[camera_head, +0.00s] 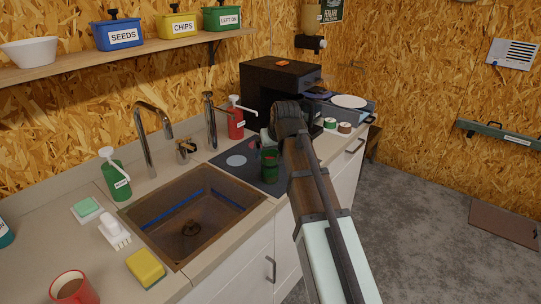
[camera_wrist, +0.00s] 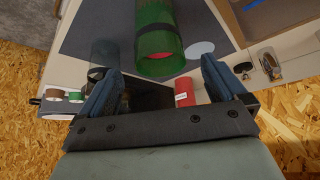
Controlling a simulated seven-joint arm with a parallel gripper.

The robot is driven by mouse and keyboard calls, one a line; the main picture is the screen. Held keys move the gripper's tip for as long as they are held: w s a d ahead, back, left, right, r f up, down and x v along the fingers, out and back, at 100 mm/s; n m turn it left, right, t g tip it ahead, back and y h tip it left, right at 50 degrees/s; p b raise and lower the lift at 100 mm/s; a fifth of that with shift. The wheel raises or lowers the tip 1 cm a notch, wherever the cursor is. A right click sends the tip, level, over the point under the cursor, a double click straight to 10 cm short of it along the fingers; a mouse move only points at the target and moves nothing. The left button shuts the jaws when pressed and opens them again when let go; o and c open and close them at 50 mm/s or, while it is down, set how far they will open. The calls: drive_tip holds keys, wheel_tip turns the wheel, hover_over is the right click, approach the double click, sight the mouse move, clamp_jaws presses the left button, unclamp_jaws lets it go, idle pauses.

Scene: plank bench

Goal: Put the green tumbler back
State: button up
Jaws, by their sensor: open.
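The green tumbler (camera_head: 269,166) stands upright on the dark mat (camera_head: 225,171) to the right of the sink, near the counter's front edge. In the wrist view, which is turned over, the green tumbler (camera_wrist: 157,35) shows beyond and between my fingers, with a dark band around it and a reddish area inside its rim. My gripper (camera_wrist: 160,75) is open and empty, with a blue finger on each side. In the head view the gripper is at the tumbler's back right, partly hidden by my arm. A pale disc (camera_head: 236,160) lies on the mat beside the tumbler.
The sink (camera_head: 192,215) is left of the mat. A red pump bottle (camera_head: 236,122) and a tap (camera_head: 210,120) stand behind it. A black machine (camera_head: 275,85) stands at the back. A see-through dark cylinder (camera_wrist: 105,53) shows beside my left finger in the wrist view.

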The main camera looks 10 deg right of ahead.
drive_tip(key=v, duration=0.6)
drive_tip(key=shift+s+r, duration=0.25)
drive_tip(key=shift+r, duration=0.1)
drive_tip(key=shift+d, duration=0.1)
